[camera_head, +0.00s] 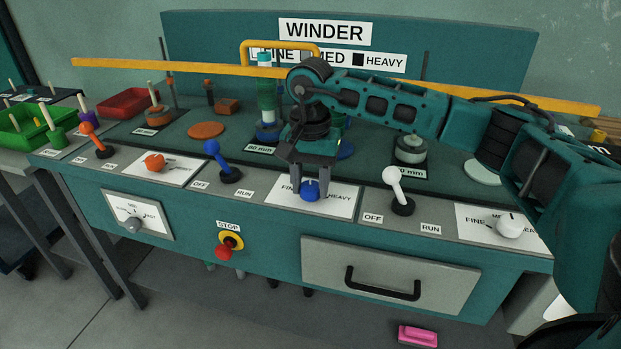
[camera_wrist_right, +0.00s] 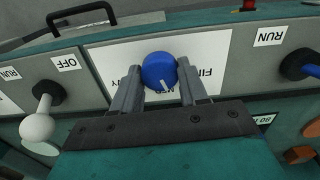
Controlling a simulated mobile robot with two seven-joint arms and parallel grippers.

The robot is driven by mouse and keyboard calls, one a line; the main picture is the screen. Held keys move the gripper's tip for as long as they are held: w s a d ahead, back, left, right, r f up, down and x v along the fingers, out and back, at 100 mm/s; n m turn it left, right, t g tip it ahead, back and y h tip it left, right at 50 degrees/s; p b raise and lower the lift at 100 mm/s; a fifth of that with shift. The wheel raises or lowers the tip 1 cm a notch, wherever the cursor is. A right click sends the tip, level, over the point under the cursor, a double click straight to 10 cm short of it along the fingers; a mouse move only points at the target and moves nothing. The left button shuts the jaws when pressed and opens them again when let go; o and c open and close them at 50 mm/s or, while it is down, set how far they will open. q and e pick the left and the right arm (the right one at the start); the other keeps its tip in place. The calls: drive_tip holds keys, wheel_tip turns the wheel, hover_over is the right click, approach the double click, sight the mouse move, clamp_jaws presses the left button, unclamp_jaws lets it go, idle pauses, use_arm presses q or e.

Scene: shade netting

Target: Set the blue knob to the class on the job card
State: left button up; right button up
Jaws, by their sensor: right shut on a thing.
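The blue knob (camera_head: 310,190) stands on a white plate (camera_head: 338,198) on the winder's front ledge, with FINE at the plate's left and HEAVY at its right. My right gripper (camera_head: 310,194) reaches down over it from behind, shut on the knob. In the right wrist view the blue knob (camera_wrist_right: 160,71) sits between the two fingers (camera_wrist_right: 157,92). Its white mark points toward the gripper's palm, roughly at the middle label, which is partly hidden. I cannot make out a job card. My left gripper is not in view.
A blue lever (camera_head: 222,160) stands left of the knob and a white lever (camera_head: 398,188) right of it. A white knob (camera_head: 508,226) is farther right, an orange knob (camera_head: 154,162) farther left. A red stop button (camera_head: 229,246) and a drawer (camera_head: 390,280) are below.

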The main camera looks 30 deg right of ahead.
sight(310, 186)
drive_tip(key=n, duration=0.4)
drive_tip(key=shift+n, duration=2.2)
drive_tip(key=o, duration=1.1)
drive_tip(key=shift+c, duration=0.2)
wheel_tip(310, 186, up, 13)
drive_tip(key=p, duration=0.3)
